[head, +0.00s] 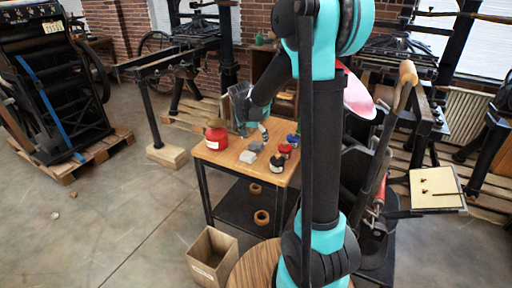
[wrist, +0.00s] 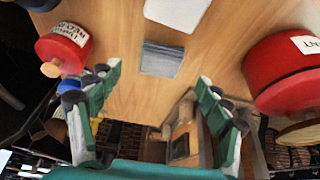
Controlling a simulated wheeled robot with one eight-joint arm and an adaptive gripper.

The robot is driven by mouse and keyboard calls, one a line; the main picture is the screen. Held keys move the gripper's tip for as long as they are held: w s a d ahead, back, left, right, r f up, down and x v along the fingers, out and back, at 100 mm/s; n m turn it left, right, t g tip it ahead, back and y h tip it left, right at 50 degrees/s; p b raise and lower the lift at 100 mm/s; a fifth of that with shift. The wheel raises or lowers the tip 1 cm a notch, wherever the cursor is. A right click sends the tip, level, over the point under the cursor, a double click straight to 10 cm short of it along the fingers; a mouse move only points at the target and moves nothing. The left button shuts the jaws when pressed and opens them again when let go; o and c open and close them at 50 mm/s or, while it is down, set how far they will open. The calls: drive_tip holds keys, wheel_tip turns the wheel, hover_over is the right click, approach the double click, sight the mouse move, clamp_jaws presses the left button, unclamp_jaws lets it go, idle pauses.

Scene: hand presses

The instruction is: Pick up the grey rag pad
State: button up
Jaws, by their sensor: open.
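The grey rag pad (wrist: 162,58) is a small, layered, dark grey block lying on the wooden tabletop (wrist: 120,20). In the wrist view it sits beyond my fingertips, roughly between them in width. In the head view the grey rag pad (head: 256,146) lies near the middle of the small table, just below my gripper (head: 253,131). In the wrist view my gripper (wrist: 158,76) is open, with its green fingers spread and nothing between them. It hangs above the table, apart from the pad.
A pale pad (wrist: 178,10) lies close to the grey one. A red can (head: 217,135) stands at the table's left; it is large in the wrist view (wrist: 285,72). Small ink bottles (head: 285,150) stand at the right. A cardboard box (head: 212,256) is on the floor.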

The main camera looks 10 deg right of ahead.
sight(256, 143)
drive_tip(key=shift+x, duration=2.15)
drive_tip(key=shift+w+r, duration=0.15)
drive_tip(key=shift+w, duration=0.05)
drive_tip(key=c, duration=1.1)
wheel_tip(256, 143, up, 20)
